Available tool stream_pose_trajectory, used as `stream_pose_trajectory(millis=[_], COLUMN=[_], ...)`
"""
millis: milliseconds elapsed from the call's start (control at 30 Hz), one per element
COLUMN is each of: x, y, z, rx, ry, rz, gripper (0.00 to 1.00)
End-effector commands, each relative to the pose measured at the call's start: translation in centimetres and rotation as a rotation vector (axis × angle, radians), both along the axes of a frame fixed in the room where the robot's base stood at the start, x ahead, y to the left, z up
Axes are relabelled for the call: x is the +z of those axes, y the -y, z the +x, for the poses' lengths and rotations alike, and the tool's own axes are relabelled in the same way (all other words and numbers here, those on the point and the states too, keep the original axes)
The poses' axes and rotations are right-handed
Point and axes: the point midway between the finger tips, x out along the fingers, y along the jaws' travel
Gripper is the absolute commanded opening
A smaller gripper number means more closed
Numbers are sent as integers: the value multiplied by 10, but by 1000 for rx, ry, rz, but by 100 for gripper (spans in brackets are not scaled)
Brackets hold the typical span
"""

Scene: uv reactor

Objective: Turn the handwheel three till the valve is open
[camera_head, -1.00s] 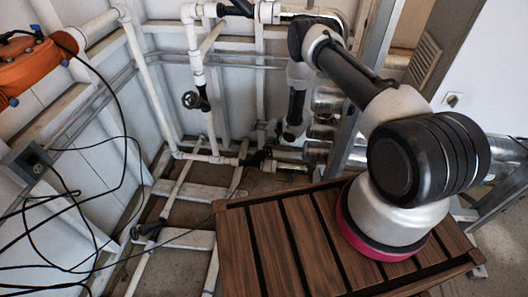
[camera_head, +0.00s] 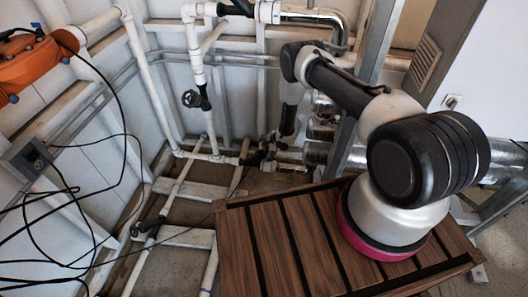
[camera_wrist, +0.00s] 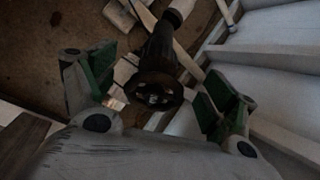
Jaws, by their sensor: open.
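A black valve with a round dark handwheel (camera_wrist: 157,92) sits between the spread green-padded fingers of my gripper (camera_wrist: 160,80) in the wrist view. The fingers are open, one on each side of the wheel, with a gap visible to both. In the head view my gripper (camera_head: 268,148) is low by the black valve (camera_head: 254,158) on the white pipe near the floor, partly covering it. No number shows on the handwheel, and I cannot tell the valve's position.
Another black handwheel (camera_head: 191,99) stands on the upright white pipe to the left. A further black valve (camera_head: 150,228) is on a pipe at lower left. A slatted wooden table (camera_head: 270,245) is in front. Metal ducts (camera_head: 318,153) and a steel post (camera_head: 362,90) stand close to my arm's right.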

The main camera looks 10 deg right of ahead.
Motion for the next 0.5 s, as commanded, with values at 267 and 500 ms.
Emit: stream_pose_trajectory(millis=[267,500], x=[-8,-8], y=[-4,-4], z=[3,3], rx=[2,2], ry=[1,1], rz=[0,0], gripper=[86,62])
